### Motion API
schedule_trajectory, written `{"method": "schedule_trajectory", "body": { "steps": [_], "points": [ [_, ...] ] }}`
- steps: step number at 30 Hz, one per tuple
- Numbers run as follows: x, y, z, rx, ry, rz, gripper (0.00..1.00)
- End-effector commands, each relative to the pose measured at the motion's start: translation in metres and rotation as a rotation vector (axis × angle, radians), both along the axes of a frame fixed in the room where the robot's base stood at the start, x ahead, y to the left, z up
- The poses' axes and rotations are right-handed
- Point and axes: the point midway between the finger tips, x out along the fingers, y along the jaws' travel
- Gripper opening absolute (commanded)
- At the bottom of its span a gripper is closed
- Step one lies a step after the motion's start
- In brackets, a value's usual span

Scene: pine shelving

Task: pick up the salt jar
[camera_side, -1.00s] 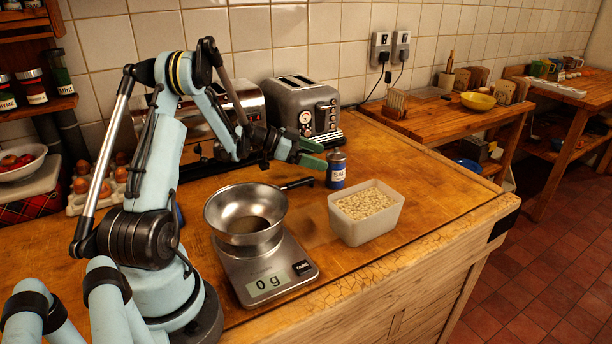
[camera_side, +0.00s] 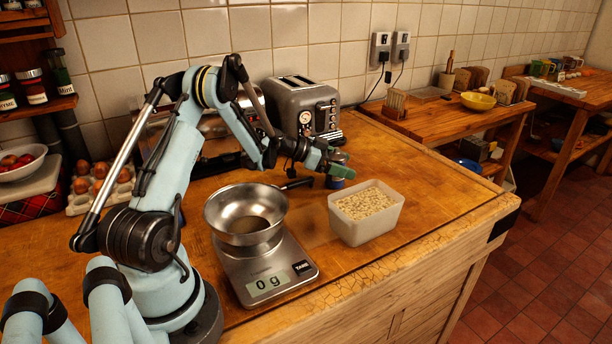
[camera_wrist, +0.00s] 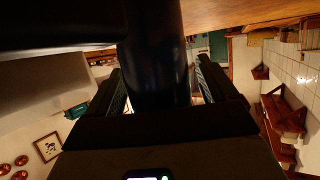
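The salt jar (camera_side: 336,183) stands on the wooden worktop behind the white tub. In the side view my gripper (camera_side: 338,163) covers most of it, and only its low blue part shows. In the wrist view the dark jar (camera_wrist: 153,50) sits between the two fingers of my gripper (camera_wrist: 160,75). A light gap shows between the jar and the right finger, and a small one low by the left finger. My gripper is open around the jar, which looks upright.
A white tub (camera_side: 365,228) of pale beans stands just in front of the jar. A scale (camera_side: 268,280) reading 0 g carries a steel pan (camera_side: 246,212), its handle pointing towards the jar. A toaster (camera_side: 303,105) stands behind. The worktop right of the tub is clear.

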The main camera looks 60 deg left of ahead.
Motion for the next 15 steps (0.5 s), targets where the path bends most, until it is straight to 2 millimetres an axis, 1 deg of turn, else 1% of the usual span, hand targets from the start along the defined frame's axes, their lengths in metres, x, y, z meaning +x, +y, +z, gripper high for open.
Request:
{"method": "schedule_trajectory", "body": {
  "steps": [1, 2, 12, 15],
  "points": [
    [-0.0002, 0.0002, 0.0001, 0.000, 0.000, 0.000, 0.77],
    [-0.0002, 0.0002, 0.0001, 0.000, 0.000, 0.000, 0.73],
    [-0.0003, 0.0004, 0.0002, 0.000, 0.000, 0.000, 0.20],
    [-0.0004, 0.0004, 0.0006, 0.000, -0.001, 0.000, 0.20]
  ]
}}
